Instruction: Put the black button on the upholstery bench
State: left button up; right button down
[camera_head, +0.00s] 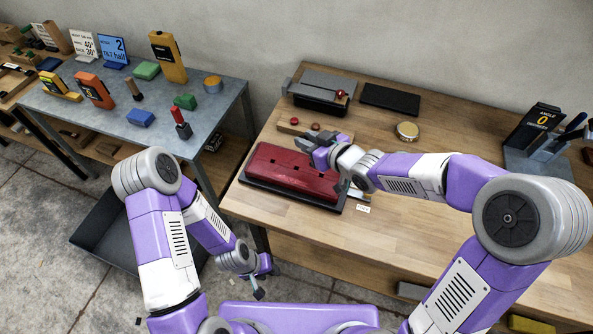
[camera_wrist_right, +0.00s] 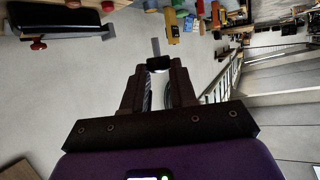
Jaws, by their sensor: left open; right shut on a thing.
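The wooden upholstery bench (camera_head: 440,240) fills the right side of the head view. A red tufted pad (camera_head: 285,176) lies in a dark tray near its left front edge. In the head view I cannot make out the button clearly. My left gripper (camera_head: 258,288) hangs low in front of the bench, open and apart from everything.
Red buttons (camera_head: 294,121) sit on a wooden strip behind the pad. A grey device (camera_head: 318,90), a black slab (camera_head: 390,99) and a round tin (camera_head: 407,131) stand behind. A grey table (camera_head: 75,115) with several coloured items is at left. The bench's front middle is clear.

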jog(key=shift+s+a+f+n+g+y, duration=0.1)
jog(key=shift+s+a+n+g+y, duration=0.3)
jog(key=shift+s+a+n, duration=0.25)
jog(key=shift+w+f, duration=0.1)
jog(key=b, duration=0.2)
send_over(302, 172)
notch_tip(302, 172, down, 5)
jog(key=shift+a+r, duration=0.1)
jog(key=shift+r, duration=0.05)
notch_tip(302, 172, down, 5)
jog(key=shift+b, duration=1)
jog(key=shift+r, duration=0.15)
jog(key=shift+f, duration=0.35)
jog(key=c, duration=0.9)
grip_release()
jog(key=shift+r, duration=0.1)
